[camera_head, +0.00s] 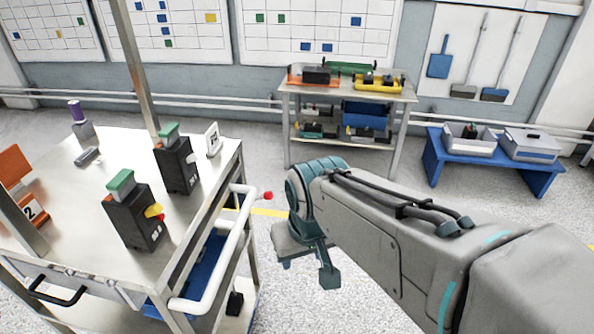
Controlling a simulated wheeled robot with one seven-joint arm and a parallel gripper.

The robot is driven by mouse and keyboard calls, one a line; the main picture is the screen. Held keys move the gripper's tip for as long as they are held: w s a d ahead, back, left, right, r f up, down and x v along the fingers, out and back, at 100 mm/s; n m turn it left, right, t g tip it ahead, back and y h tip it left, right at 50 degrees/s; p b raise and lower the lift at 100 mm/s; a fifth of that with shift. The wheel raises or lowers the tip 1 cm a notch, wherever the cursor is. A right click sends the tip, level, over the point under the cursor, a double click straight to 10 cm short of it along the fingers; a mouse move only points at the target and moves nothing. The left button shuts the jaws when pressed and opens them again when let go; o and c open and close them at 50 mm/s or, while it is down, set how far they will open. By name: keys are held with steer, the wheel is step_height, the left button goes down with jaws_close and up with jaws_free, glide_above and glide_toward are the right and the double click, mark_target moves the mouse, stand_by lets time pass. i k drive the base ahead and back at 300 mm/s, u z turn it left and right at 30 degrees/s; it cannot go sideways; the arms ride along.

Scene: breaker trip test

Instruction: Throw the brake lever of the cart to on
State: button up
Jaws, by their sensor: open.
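The metal cart (75,215) stands at the left, with a white push handle (240,235) along its right side. A small red knob (267,196) on a short pale stem sticks out beside the handle's far end; it looks like the brake lever. Its on and off marks cannot be read from here. My gripper (306,270) is just right of the cart, pointing down, nearer than the red knob and apart from it. It is open with nothing visible in it. My wrist partly hides its fingers.
A loaded shelf table (345,90) and a blue bench (490,165) stand behind. Grey floor lies open between them and the cart.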

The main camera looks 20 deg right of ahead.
mark_target(269, 195)
steer(key=z, duration=0.1)
steer(key=k, duration=0.5)
steer(key=z, duration=0.8)
steer(key=i, duration=0.85)
steer(key=u, duration=0.55)
